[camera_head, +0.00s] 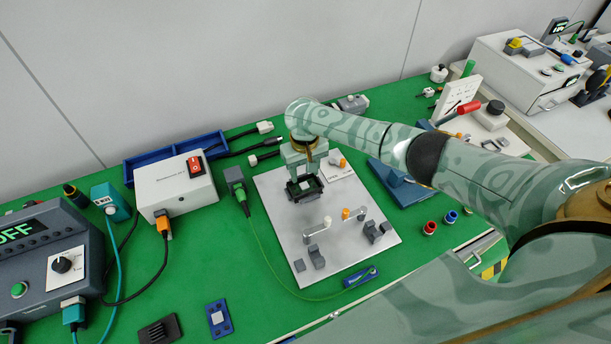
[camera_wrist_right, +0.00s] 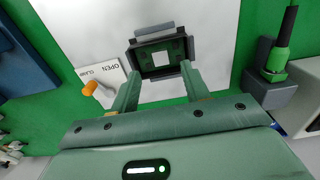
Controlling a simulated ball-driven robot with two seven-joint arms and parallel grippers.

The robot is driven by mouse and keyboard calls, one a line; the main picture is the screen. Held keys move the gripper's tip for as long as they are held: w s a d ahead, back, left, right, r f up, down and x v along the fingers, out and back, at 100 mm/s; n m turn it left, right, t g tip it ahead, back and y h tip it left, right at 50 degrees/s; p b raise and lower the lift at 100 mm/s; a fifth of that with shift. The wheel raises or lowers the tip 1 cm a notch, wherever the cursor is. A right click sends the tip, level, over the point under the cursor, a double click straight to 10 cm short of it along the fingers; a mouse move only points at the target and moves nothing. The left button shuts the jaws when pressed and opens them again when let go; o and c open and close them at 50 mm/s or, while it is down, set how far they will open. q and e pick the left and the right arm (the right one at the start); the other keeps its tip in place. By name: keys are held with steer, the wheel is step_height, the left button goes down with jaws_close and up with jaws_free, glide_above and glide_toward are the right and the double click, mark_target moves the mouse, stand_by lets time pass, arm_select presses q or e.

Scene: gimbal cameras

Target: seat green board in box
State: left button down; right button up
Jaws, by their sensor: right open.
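A small black open box (camera_head: 304,196) stands on the grey plate (camera_head: 275,200); it also shows in the right wrist view (camera_wrist_right: 143,58). The green board (camera_wrist_right: 179,47), with a white square on it, lies inside the box walls. I cannot tell whether it is flat on the bottom. My right gripper (camera_head: 304,168) points down over the box. In the right wrist view its two fingers (camera_wrist_right: 160,72) are apart, one toward each side of the box's near edge, with nothing gripped between them. My left gripper is not in view.
Beside the box on the plate is a white label block with an orange knob (camera_head: 338,160). Clamps with white and orange tips (camera_head: 346,213) stand nearer the front. A grey connector block with a green plug (camera_head: 237,180) is left of the plate. A blue board (camera_head: 219,318) lies front left.

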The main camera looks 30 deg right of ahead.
mark_target(305, 186)
step_height(305, 186, up, 11)
steer(key=p, duration=0.4)
steer(key=shift+r, duration=0.15)
